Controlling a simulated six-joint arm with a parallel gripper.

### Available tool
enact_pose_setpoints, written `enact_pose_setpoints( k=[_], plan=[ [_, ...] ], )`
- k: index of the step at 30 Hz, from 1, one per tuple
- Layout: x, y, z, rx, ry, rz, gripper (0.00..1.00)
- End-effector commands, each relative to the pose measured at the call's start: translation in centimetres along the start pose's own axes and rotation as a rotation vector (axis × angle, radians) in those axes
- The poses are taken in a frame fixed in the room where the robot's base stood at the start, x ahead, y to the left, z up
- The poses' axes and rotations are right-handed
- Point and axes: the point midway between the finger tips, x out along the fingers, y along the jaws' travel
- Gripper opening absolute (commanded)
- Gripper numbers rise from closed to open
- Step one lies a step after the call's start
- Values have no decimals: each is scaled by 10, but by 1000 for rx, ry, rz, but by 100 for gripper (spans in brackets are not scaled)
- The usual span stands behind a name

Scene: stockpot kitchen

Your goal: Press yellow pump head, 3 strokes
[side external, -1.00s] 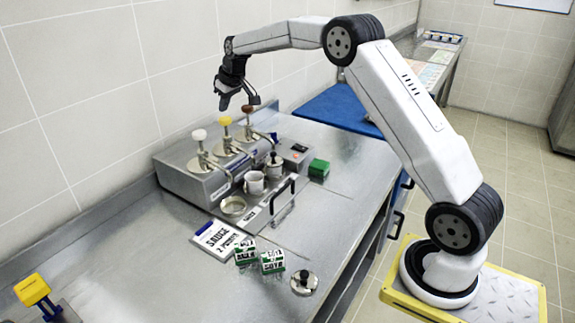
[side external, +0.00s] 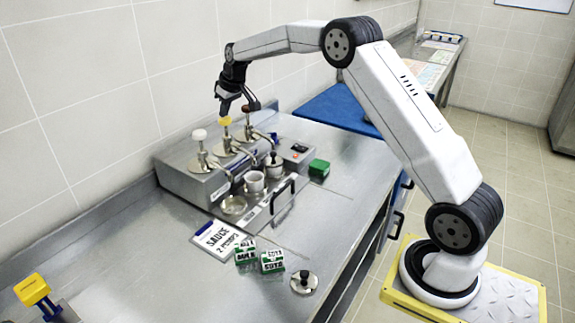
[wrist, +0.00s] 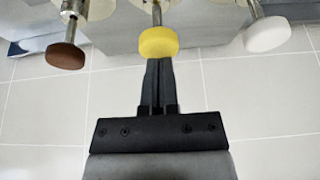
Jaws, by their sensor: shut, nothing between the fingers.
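The yellow pump head (side external: 226,121) tops the middle of three metal pumps on the steel dispenser (side external: 180,187), between a white head and a brown one. My gripper (side external: 225,112) points down with its tips right above the yellow head. The fingers are shut and empty.
The white head (side external: 199,134) and brown head (side external: 246,107) stand close on either side. A sauce sign (side external: 222,239) and small green-and-white boxes (side external: 271,262) lie nearer. Tiled wall behind.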

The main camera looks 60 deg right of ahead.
Motion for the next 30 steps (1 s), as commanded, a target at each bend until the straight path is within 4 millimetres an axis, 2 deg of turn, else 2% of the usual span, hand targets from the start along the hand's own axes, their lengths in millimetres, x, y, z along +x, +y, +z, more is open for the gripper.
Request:
enact_pose_setpoints(
  k=[30],
  plan=[
    [28,0,13,1,-4,-1,0]
  ],
)
